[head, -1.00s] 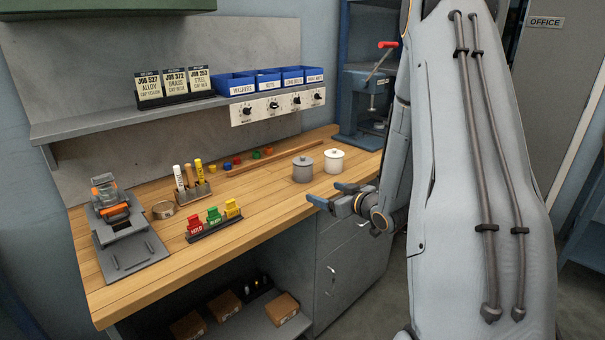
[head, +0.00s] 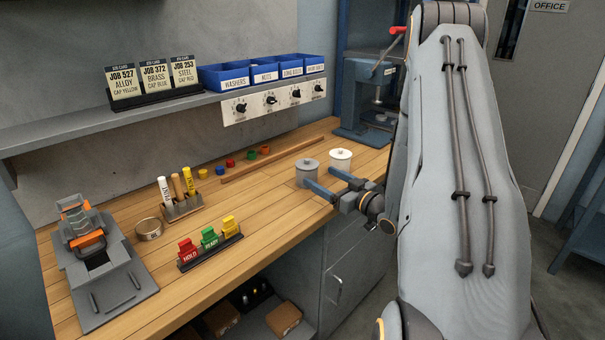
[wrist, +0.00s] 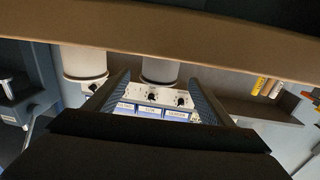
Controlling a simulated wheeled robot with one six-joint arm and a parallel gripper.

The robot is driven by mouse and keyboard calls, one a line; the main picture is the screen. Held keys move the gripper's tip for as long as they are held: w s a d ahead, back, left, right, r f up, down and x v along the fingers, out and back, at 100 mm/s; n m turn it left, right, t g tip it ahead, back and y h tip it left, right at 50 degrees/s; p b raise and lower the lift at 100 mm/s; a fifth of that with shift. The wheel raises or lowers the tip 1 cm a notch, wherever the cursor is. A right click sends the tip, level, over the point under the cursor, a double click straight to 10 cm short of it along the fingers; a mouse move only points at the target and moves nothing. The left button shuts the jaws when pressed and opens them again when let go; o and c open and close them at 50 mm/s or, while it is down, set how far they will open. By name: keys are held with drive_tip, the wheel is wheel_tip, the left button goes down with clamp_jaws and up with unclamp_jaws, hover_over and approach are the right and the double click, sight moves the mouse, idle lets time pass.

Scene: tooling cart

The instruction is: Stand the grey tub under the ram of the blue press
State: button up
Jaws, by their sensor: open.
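The blue press (head: 352,105) stands at the back right of the bench, partly hidden by my arm. Its ram (head: 379,92) is above its base.
A white tub (head: 341,158) stands close to the right of the grey tub. A wooden strip (head: 270,157) lies behind them. Blue bins (head: 225,77) sit on the shelf above. Coloured tags (head: 210,240) and a grey fixture (head: 95,255) are at left.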

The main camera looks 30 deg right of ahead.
sight(314, 174)
drive_tip(key=p+x, duration=0.2)
drive_tip(key=x, duration=0.4)
drive_tip(key=shift+a+p, duration=0.15)
drive_tip(key=shift+p, duration=0.15)
drive_tip(key=shift+w+a+f, duration=0.1)
drive_tip(key=shift+w+f, duration=0.05)
drive_tip(key=shift+w, duration=0.4)
drive_tip(key=c, duration=1.2)
